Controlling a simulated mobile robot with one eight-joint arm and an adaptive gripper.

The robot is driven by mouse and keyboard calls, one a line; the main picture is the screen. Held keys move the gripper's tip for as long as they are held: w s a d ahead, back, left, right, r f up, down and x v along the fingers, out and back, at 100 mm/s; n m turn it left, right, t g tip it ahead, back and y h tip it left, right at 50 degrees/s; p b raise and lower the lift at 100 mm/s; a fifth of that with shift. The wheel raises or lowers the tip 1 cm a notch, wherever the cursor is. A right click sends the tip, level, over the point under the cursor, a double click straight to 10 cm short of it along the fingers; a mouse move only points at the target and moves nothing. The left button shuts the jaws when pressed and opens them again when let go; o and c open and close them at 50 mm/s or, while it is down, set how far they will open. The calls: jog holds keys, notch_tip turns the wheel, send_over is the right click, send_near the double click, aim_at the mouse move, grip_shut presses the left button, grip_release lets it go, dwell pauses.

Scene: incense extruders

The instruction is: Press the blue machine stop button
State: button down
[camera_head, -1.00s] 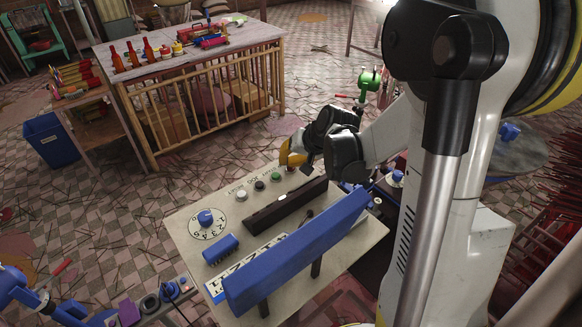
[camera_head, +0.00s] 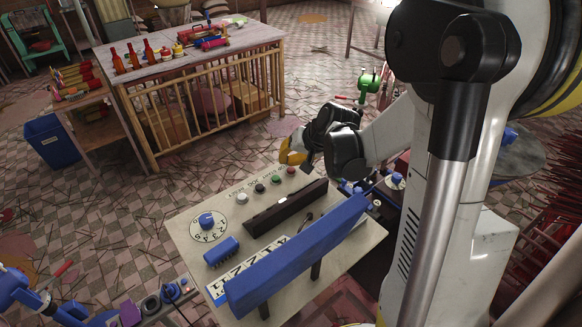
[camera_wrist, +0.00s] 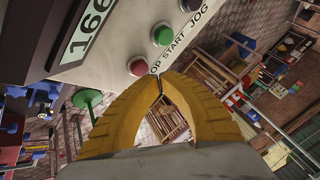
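The blue machine's light control panel (camera_head: 190,245) has a row of round buttons along its far edge. The red stop button (camera_head: 291,171) is at the right end of the row, beside the green button (camera_head: 275,179). In the wrist view, the red button (camera_wrist: 138,65) sits beside the lettering "STOP", partly hidden, just up and left of my fingertips. My gripper (camera_wrist: 158,79) has yellow fingers with their tips together and nothing between them. In the head view, my gripper (camera_head: 291,158) is just beyond the red button, apparently apart from it.
A blue bar (camera_head: 290,260) stands over the panel's near side. A dial (camera_head: 207,220) and a dark raised strip (camera_head: 285,208) are on the panel. A wooden table (camera_head: 190,50) with bottles stands behind. A blue bin (camera_head: 52,140) is at the left.

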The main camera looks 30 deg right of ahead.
aim_at(288, 168)
jog(key=shift+r+p, duration=1.85)
jog(key=shift+r, duration=0.7)
